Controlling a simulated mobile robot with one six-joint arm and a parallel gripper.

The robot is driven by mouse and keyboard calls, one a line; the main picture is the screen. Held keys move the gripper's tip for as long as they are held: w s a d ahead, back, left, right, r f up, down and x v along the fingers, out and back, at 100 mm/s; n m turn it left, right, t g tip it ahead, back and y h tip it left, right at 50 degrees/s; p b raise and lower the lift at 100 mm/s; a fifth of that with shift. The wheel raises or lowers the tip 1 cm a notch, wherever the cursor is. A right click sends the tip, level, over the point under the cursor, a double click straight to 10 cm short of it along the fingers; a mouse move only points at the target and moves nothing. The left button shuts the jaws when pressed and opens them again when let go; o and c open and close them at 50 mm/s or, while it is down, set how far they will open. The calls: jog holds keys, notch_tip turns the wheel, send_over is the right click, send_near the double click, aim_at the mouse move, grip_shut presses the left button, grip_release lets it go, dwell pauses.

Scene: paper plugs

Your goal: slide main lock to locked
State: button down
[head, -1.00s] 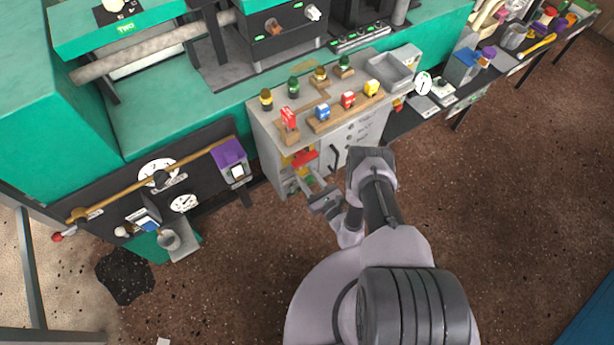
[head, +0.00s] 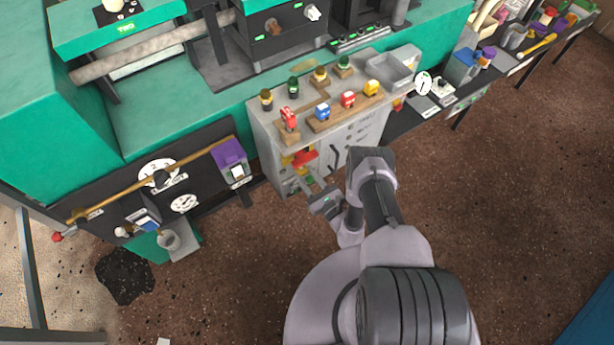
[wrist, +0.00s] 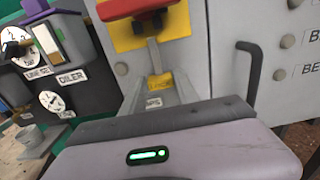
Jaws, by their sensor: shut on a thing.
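The main lock appears to be the small yellow piece (wrist: 160,81) low on the grey cabinet front in the wrist view, with a small white label (wrist: 153,103) below it. My gripper (wrist: 158,78) reaches it with one finger on each side and is shut on it. Its exact shape and slide position are largely hidden by the fingers and the gripper body. In the head view my gripper (head: 306,183) is at the lower left of the cabinet front, where the lock is too small to make out.
A red lever (wrist: 135,8) on a yellow plate (wrist: 155,30) is just above my fingers. A dark handle (wrist: 251,72) sticks out to the right. The cabinet top (head: 262,118) carries several colored plugs. A dark panel with gauges (head: 185,203) stands left. Floor in front is clear.

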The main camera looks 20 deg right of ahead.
aim_at(307, 172)
notch_tip(307, 172, up, 3)
jog(key=shift+r+p, duration=0.1)
jog(key=shift+p, duration=1.1)
jog(key=shift+w+f, duration=0.15)
jog(key=shift+f, duration=0.05)
jog(key=c, duration=0.9)
grip_release()
